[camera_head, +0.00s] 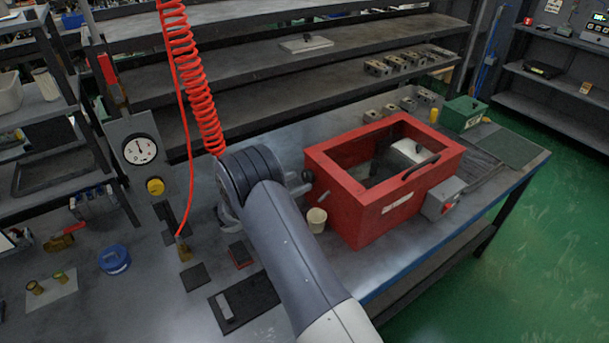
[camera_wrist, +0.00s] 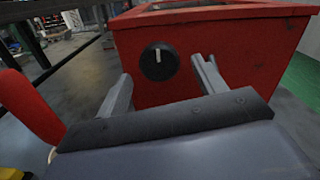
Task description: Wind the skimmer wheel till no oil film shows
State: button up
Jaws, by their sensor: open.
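The red skimmer tank (camera_head: 347,206) stands on the bench, and its near wall fills the top of the wrist view (camera_wrist: 225,55). A round black wheel with a pale pointer mark (camera_wrist: 159,62) sits on that wall. The mark points nearly straight up. My gripper (camera_wrist: 165,68) is open and empty, with one finger on each side of the wheel in the wrist view. I cannot tell whether the fingers touch it. In the head view my arm hides most of the gripper. The tank's open top shows a dark inside and a pale curved part; no oil film can be made out.
A cream cup (camera_head: 317,219) stands beside the tank's left wall, below a small spout. A green box (camera_head: 462,114) and several metal blocks lie behind. A red coiled hose (camera_head: 196,85) hangs near my arm.

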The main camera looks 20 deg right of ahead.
aim_at(305, 179)
jog(key=shift+w+d+p, duration=0.15)
jog(key=shift+d+p, duration=0.05)
jog(key=shift+d, duration=0.7)
jog(key=shift+w+d+p, duration=0.15)
jog(key=shift+d, duration=0.75)
jog(key=shift+c, duration=0.6)
jog(key=c, duration=0.8)
jog(key=shift+c, duration=0.2)
jog(key=shift+f+b, duration=0.1)
jog(key=shift+b, duration=0.35)
